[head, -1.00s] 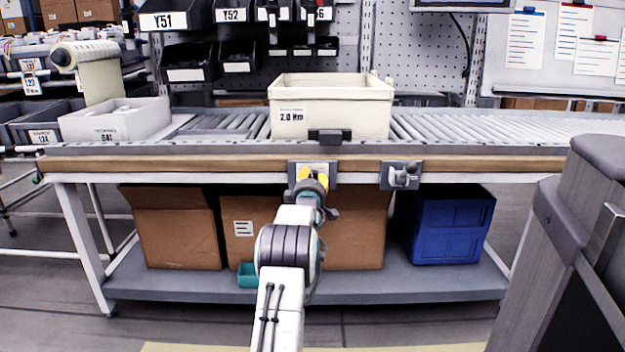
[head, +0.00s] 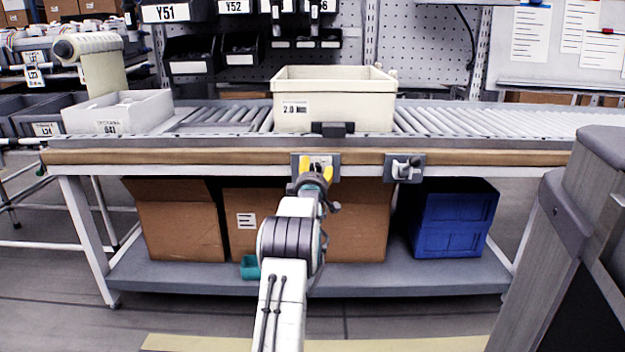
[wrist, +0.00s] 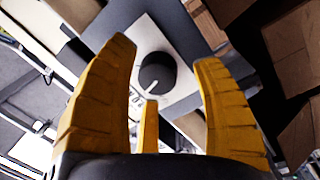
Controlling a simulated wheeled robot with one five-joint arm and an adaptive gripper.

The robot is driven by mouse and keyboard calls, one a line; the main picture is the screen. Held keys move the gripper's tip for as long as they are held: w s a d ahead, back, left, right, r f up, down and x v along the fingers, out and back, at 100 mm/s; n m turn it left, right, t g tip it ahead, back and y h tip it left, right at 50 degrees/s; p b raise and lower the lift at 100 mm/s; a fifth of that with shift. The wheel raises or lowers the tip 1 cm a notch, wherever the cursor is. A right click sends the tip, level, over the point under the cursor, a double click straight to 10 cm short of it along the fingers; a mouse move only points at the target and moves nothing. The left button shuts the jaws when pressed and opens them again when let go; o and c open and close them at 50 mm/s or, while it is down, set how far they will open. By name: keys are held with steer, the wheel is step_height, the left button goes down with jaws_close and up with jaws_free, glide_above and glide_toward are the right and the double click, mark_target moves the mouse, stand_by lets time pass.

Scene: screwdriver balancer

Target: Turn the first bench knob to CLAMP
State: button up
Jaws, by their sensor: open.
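The first bench knob (wrist: 157,72) is a round dark knob with a white pointer line, set on a light label on a grey plate (wrist: 110,28). My gripper, also in the wrist view (wrist: 165,55), is open and empty. The label's lettering cannot be read.
A second plate with a grey knob (head: 405,168) is to the right on the same edge. A cream bin (head: 333,105) stands on the roller conveyor above. Cardboard boxes (head: 180,228) and a blue crate (head: 453,222) are on the shelf below.

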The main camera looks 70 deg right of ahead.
steer(key=v, duration=1.2)
steer(key=shift+o, duration=0.2)
